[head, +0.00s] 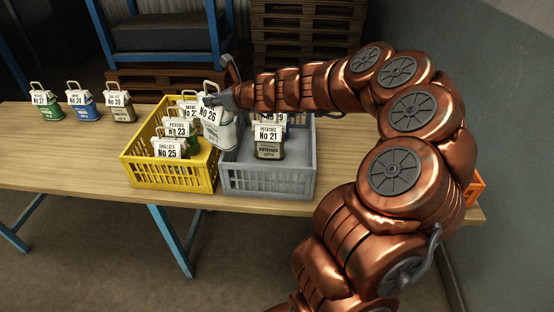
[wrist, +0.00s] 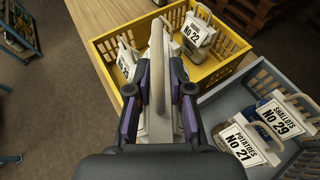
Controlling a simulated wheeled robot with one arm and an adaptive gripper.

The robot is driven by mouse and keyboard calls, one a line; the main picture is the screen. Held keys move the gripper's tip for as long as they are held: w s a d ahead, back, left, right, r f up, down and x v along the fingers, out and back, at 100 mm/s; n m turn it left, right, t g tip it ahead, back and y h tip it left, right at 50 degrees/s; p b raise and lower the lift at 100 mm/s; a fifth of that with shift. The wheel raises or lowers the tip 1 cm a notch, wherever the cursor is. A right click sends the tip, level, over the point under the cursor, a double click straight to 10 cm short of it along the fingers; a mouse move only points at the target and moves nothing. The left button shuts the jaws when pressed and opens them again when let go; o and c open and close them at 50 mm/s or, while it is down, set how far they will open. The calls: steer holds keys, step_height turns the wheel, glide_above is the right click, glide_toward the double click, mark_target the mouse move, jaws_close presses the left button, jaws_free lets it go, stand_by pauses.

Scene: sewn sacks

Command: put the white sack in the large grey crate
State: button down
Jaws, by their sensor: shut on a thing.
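The white sack (head: 222,132), with a tag reading No 26, hangs upright from my gripper (head: 222,99). In the head view it shows over the left part of the large grey crate (head: 267,184), near the yellow crate's edge; its height above the crate floor is hard to tell. My gripper is shut on its top. In the wrist view the fingers (wrist: 160,100) close on the pale handle (wrist: 157,72), and most of the sack is hidden. The grey crate (wrist: 213,100) is right of the fingers there.
The grey crate holds a Potatoes No 21 sack (head: 268,149) and a Shallots No 29 sack (wrist: 278,118). The yellow crate (head: 170,176) to its left holds several sacks. Three sacks stand at the table's left. The grey crate's front left floor looks clear.

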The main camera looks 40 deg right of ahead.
steer(key=s+d+f+n+y+b, duration=0.2)
steer(key=d+b, duration=0.3)
steer(key=d, duration=0.6)
steer(key=s+f+n+g+y+b, duration=0.1)
steer(key=s+f+n+g+y, duration=0.1)
steer(key=f, duration=0.5)
steer(key=s+d+f+n+g+y+b, duration=0.1)
steer(key=s+f+n+y+b, duration=0.1)
steer(key=s+f, duration=0.2)
steer(key=shift+s+d+f+g, duration=0.2)
steer(key=shift+f+g, duration=0.2)
steer(key=shift+f, duration=1.55)
steer(key=c, duration=1.1)
jaws_free()
steer(key=shift+f, duration=0.1)
steer(key=shift+o, duration=0.2)
steer(key=shift+b, duration=0.3)
steer(key=b+v, duration=0.1)
steer(key=v, duration=1.1)
